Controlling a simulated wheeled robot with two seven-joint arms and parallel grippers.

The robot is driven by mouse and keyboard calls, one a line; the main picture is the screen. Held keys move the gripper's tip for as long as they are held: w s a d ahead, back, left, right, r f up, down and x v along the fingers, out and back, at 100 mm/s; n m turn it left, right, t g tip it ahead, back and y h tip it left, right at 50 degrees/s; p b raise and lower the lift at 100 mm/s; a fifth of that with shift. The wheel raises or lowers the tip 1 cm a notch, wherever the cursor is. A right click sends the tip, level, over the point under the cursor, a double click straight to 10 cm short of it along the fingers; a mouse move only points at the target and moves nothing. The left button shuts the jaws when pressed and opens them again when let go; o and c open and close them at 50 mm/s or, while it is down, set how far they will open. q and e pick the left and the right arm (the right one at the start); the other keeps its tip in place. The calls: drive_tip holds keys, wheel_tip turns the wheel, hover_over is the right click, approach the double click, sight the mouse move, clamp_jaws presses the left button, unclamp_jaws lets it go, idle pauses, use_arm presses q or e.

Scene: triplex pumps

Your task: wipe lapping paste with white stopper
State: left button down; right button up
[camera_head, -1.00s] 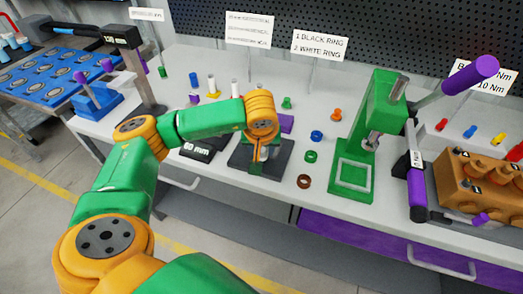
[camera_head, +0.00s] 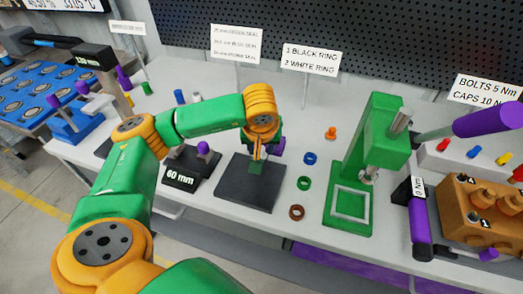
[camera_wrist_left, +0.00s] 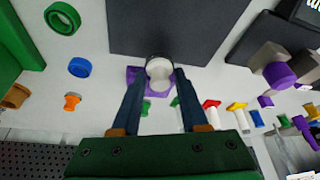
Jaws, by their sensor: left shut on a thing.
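My left gripper (camera_wrist_left: 158,82) is shut on a round white stopper (camera_wrist_left: 160,68), seen end-on between the dark fingertips in the left wrist view. A purple square pad (camera_wrist_left: 148,86) shows behind and around the stopper; I cannot tell whether they touch. In the head view the left gripper (camera_head: 258,160) hangs at the far edge of a dark flat plate (camera_head: 245,190), also seen in the left wrist view (camera_wrist_left: 185,25). The purple pad (camera_head: 279,146) is partly hidden behind the gripper. I cannot make out any lapping paste. My right gripper is not in view.
A green press (camera_head: 368,160) stands right of the plate. Green (camera_head: 304,183), blue (camera_head: 310,158) and brown (camera_head: 297,212) rings lie between. A 60 mm block (camera_head: 182,178) is left, an orange housing (camera_head: 475,205) far right. A perforated panel (camera_head: 350,30) backs the bench.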

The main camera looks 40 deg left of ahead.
use_arm(q)
drive_tip(key=p+v, duration=0.1)
drive_tip(key=v, duration=0.2)
drive_tip(key=shift+a+r+p, duration=0.2)
drive_tip(key=shift+p, duration=0.15)
drive_tip(key=shift+w+r+p, duration=0.25)
drive_tip(key=shift+r+p, duration=0.6)
drive_tip(key=shift+r, duration=0.55)
drive_tip(key=shift+s, duration=0.1)
